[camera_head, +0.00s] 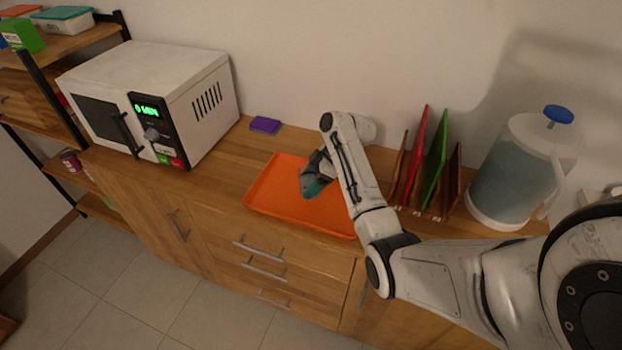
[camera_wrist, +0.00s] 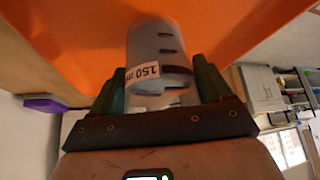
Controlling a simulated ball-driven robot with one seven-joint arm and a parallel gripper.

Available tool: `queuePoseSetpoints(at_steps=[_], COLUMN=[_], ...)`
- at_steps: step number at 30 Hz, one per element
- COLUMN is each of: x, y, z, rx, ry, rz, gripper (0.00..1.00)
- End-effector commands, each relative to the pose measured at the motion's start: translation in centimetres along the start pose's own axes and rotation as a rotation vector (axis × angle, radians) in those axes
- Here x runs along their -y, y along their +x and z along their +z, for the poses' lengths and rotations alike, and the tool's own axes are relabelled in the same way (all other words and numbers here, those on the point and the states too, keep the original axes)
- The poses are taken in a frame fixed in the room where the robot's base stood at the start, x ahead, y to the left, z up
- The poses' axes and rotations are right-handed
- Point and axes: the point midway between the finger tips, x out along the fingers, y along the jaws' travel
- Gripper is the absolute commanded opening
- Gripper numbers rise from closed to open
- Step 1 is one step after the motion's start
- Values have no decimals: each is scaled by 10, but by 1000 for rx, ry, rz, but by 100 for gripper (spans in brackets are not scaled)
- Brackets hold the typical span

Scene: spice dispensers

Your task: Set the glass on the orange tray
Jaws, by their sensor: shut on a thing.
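The orange tray (camera_head: 270,197) lies flat on the wooden counter, and it fills the upper part of the wrist view (camera_wrist: 85,40). My gripper (camera_head: 312,186) is over the middle of the tray. In the wrist view the glass (camera_wrist: 155,45), a clear cup with dark marks and a "150 m…" label, sits between the two greenish fingers of my gripper (camera_wrist: 158,88). The gripper is shut on it. In the head view the glass is hidden or cannot be told from the fingers. I cannot tell whether its base touches the tray.
A white microwave (camera_head: 185,95) stands left and a purple block (camera_head: 265,125) lies behind the tray. A rack with red and green boards (camera_head: 436,150) and a water jug with a blue lid (camera_head: 520,170) stand right. The counter's front edge is close to the tray.

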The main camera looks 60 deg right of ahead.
Motion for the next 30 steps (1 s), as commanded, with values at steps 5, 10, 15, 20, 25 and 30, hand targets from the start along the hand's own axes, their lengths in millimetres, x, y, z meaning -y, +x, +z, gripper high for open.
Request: queuePoseSetpoints(at_steps=[5, 10, 15, 20, 25, 30], x=[0, 0, 0, 0, -1, -1], y=[0, 1, 1, 1, -7, -36], z=[0, 1, 1, 1, 0, 0], rx=[-1, 0, 0, 0, -1, -2], ry=[-1, 0, 0, 0, -1, -1], rz=[1, 0, 0, 0, 1, 5], gripper=[27, 87, 100, 100, 100, 100])
